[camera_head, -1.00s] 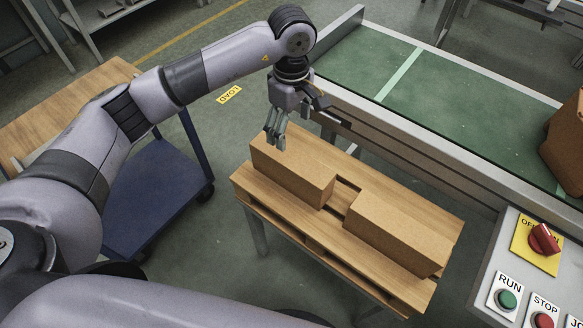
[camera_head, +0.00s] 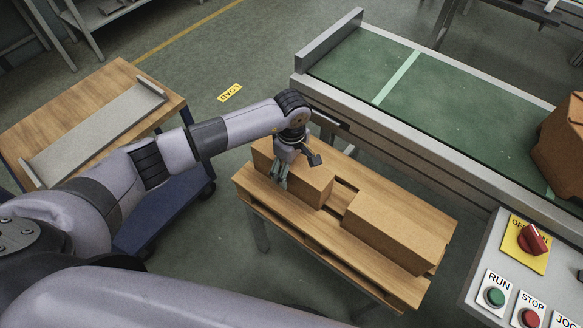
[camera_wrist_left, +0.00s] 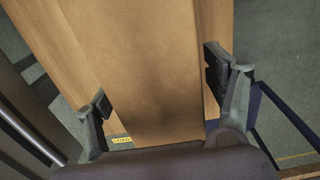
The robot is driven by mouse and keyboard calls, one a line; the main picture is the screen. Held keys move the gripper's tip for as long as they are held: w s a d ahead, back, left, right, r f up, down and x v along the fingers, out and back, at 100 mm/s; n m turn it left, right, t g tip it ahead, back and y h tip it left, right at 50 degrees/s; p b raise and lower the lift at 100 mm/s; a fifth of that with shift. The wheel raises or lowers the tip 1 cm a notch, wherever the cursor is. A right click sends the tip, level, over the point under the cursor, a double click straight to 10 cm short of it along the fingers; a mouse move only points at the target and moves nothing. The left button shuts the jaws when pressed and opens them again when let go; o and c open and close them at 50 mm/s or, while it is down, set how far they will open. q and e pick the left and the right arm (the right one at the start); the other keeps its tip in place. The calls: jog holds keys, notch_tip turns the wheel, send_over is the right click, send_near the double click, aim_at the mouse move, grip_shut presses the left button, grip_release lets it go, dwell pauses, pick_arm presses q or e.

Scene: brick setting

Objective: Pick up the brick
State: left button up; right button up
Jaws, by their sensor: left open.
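Two brown brick-shaped blocks lie end to end on a slatted wooden pallet (camera_head: 262,210). My left gripper (camera_head: 282,174) is down at the left brick (camera_head: 312,184), over its near long side, and partly hides it. The right brick (camera_head: 398,230) lies clear of the gripper. In the left wrist view my left gripper (camera_wrist_left: 157,85) is open, with one finger on each side of a brick (camera_wrist_left: 145,55). A gap shows beside the fingers, and I cannot tell whether either one touches. My right gripper is not in view.
A conveyor with a green belt (camera_head: 440,105) runs behind the pallet, with a brown box (camera_head: 563,145) at its right. A control panel (camera_head: 510,262) with a red switch and buttons stands at lower right. A wood-topped cart (camera_head: 95,75) carries a grey tray (camera_head: 95,135) at left.

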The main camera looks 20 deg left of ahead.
pick_arm(q)
jog(key=shift+f, duration=0.25)
jog(key=shift+c, duration=0.4)
grip_shut()
jog(key=shift+w+r, duration=0.15)
dwell(0.6)
